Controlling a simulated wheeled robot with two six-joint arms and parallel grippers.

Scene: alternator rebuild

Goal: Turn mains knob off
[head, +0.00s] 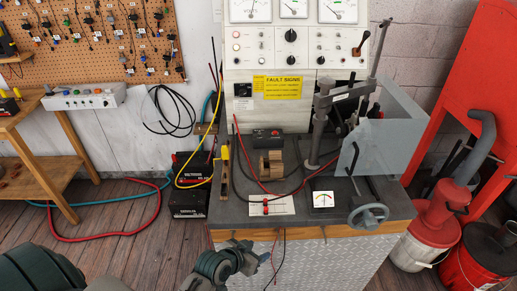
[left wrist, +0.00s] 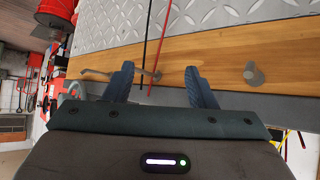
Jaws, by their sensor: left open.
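The test bench panel (head: 309,46) stands upright at the back of the bench in the head view. It has a black round knob (head: 291,35) in the middle, a smaller black knob (head: 321,60), and a black switch box (head: 243,90) at its lower left. I cannot read which one is the mains knob. My left gripper (head: 262,260) is in front of the bench, low and well apart from the panel. In the left wrist view the left gripper (left wrist: 160,82) is open and empty, facing the bench's wooden edge. My right gripper is not in view.
Red and black leads hang over the front edge. Red drums (head: 435,220) stand at right, batteries (head: 190,185) at left.

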